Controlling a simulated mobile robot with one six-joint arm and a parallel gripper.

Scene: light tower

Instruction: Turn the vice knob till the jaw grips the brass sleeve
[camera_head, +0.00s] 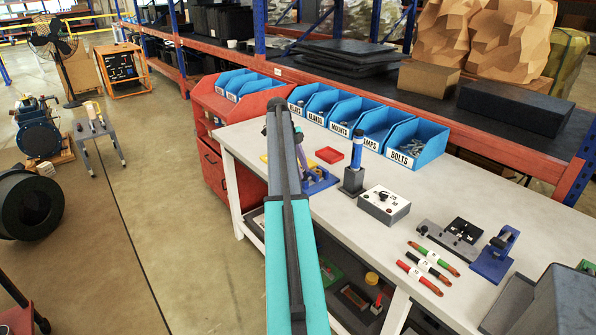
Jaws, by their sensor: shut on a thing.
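A blue-based fixture (322,182) stands on the white bench just right of my arm, and my arm hides its left part. It may be the vice. Small grey and purple parts show above its base, close against my arm, too small to name surely. My gripper is hidden behind my own dark arm link, so its fingers and what they hold do not show. I cannot make out the knob, the jaw or the brass sleeve there. Another blue bracket (492,262) with a dark knob-like top stands at the bench's right.
On the white bench (375,235) are a red tray (329,155), a dark post with a blue top (354,165), a grey button box (384,204) and several coloured cables (428,262). Blue labelled bins (416,143) line the back. Open floor lies left.

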